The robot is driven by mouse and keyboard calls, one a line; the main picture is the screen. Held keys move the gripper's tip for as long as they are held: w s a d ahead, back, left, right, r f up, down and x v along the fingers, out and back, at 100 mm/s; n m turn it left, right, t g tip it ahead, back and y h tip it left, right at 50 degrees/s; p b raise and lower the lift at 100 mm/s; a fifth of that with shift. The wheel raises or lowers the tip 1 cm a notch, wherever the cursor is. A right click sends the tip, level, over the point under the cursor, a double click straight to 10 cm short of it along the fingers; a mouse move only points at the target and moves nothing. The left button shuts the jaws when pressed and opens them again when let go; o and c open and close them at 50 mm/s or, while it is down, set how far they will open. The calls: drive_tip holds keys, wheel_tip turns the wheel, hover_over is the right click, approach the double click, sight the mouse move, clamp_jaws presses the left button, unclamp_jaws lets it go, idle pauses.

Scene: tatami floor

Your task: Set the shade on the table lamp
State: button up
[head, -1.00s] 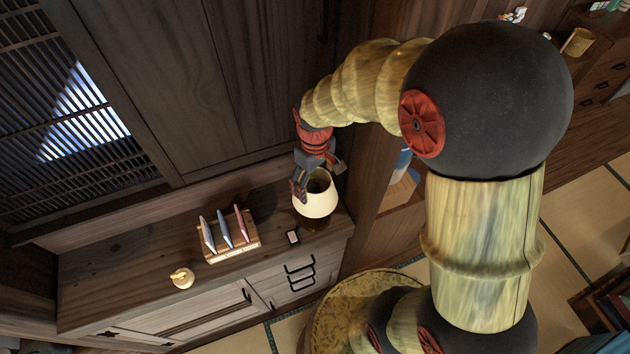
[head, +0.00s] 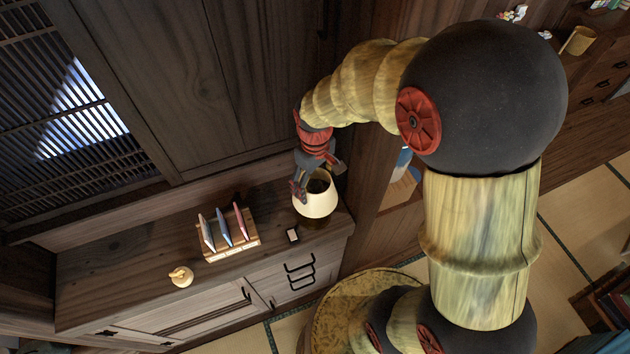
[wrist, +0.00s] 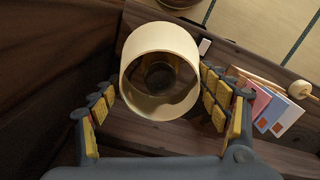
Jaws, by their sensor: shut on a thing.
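The cream lamp shade (head: 317,204), an open-ended drum, is at the right end of the wooden cabinet top. My gripper (head: 301,190) comes from above and is shut on the shade. In the wrist view, the shade (wrist: 158,42) sits between the fingers of my gripper (wrist: 160,92), its wide opening facing the camera. Through the opening a dark round shape shows; I cannot tell whether it is the lamp. The lamp base is not clearly seen, and whether the shade rests on anything is hidden.
A wooden rack (head: 230,248) with several coloured envelopes stands left of the shade. A small white-faced item (head: 292,235) lies between them. A small yellowish round object (head: 181,276) is farther left on the cabinet top (head: 120,265). A wooden wall rises close behind.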

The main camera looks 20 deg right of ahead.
drive_tip(key=shift+f+b, duration=0.35)
drive_tip(key=shift+f, duration=0.25)
idle(0.3)
drive_tip(key=o, duration=1.2)
drive_tip(key=shift+o, duration=0.5)
drive_tip(key=shift+r, duration=0.15)
drive_tip(key=shift+r+p, duration=2.15)
drive_tip(key=shift+r, duration=0.8)
